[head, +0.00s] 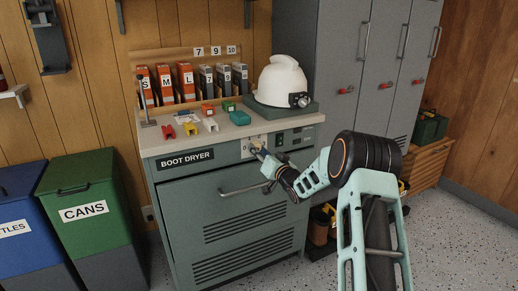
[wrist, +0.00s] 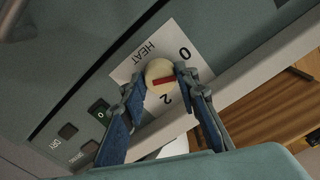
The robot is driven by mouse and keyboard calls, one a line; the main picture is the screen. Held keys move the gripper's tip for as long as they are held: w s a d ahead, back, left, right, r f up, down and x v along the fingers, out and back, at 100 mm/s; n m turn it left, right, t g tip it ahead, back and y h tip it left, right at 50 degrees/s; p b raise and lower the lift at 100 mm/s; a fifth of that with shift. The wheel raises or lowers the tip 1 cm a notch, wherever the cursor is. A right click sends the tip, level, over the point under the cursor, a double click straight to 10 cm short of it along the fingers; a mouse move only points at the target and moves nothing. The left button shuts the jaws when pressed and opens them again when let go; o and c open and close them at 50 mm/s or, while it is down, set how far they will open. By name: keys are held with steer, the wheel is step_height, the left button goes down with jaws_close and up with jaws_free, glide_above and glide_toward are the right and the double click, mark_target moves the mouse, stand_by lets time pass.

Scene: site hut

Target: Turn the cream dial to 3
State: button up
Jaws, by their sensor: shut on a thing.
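The cream dial (wrist: 159,74) sits on a white plate (wrist: 140,64) marked HEAT on the front of the boot dryer (head: 235,196). In the wrist view the numbers 0 and 2 show on the plate; other marks are hidden behind the fingers. A red pointer bar runs across the dial face, slanted slightly in the picture. My gripper (wrist: 156,88) is closed around the dial, one finger on each side. In the head view my gripper (head: 259,153) reaches the dryer's front panel and hides most of the dial.
Dark switches (wrist: 98,109) sit beside the plate on the panel. A white helmet (head: 281,81) and small coloured clips (head: 190,128) rest on the dryer top. Grey lockers (head: 350,75) stand at the right.

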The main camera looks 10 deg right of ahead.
steer(key=shift+r+m+b, duration=0.15)
steer(key=shift+m+b, duration=0.75)
steer(key=shift+m, duration=6.75)
steer(key=shift+r+m+b, duration=0.1)
steer(key=shift+m+b, duration=0.75)
steer(key=shift+m, duration=7.1)
steer(key=o, duration=1.1)
steer(key=shift+o, duration=0.2)
steer(key=v, duration=1.2)
